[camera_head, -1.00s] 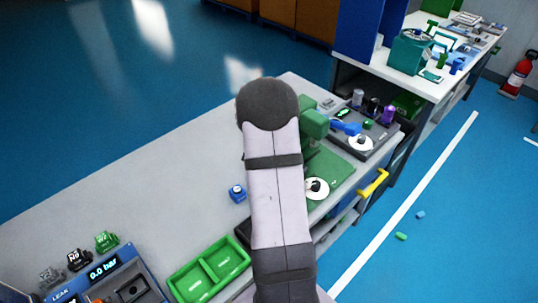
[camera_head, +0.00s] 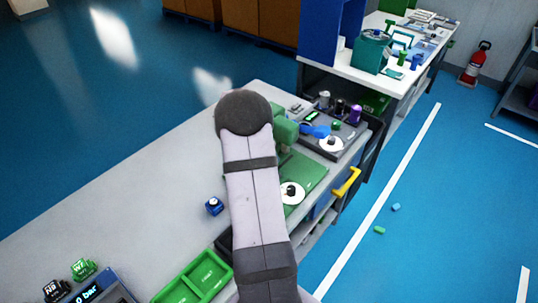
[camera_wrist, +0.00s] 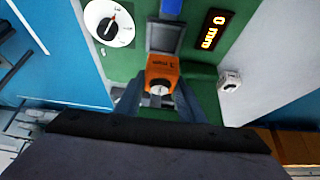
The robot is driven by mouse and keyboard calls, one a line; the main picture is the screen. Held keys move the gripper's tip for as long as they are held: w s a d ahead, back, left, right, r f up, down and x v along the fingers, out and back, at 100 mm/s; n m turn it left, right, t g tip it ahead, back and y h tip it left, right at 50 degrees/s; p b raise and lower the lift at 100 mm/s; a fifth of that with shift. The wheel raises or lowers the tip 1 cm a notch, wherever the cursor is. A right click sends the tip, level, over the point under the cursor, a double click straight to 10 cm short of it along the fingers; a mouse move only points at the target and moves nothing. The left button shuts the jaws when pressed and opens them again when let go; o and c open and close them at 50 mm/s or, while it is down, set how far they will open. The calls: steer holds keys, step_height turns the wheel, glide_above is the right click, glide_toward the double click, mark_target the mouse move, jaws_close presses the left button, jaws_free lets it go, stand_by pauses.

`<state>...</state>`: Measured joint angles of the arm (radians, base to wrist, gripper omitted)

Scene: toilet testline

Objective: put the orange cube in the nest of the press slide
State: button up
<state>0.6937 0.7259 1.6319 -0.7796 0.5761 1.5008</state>
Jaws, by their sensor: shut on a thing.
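The orange cube (camera_wrist: 163,70) shows in the wrist view, with dark lettering on one face and a round pale knob or dial on the side facing me. My gripper (camera_wrist: 161,88) is shut on it, one finger on each side. Just beyond the cube is a grey square part with a dark recess (camera_wrist: 165,38), likely the nest of the press slide; a blue part lies behind it. I cannot tell the cube's height over the green surface. In the head view my arm hides the gripper, the cube and the nest; part of the green press (camera_head: 284,132) shows beside it.
A small white block (camera_wrist: 230,79) is to the right in the wrist view.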

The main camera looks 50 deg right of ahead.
steer(key=shift+f+b, duration=0.7)
steer(key=shift+f, duration=1.25)
step_height(320, 180, down, 2)
steer(key=b, duration=0.3)
steer(key=shift+f, duration=0.2)
steer(key=shift+f+b, duration=0.25)
steer(key=shift+b, duration=0.25)
steer(key=shift+s+a+f+b, duration=0.1)
steer(key=shift+a+f+b, duration=0.05)
steer(key=shift+f+b, duration=0.15)
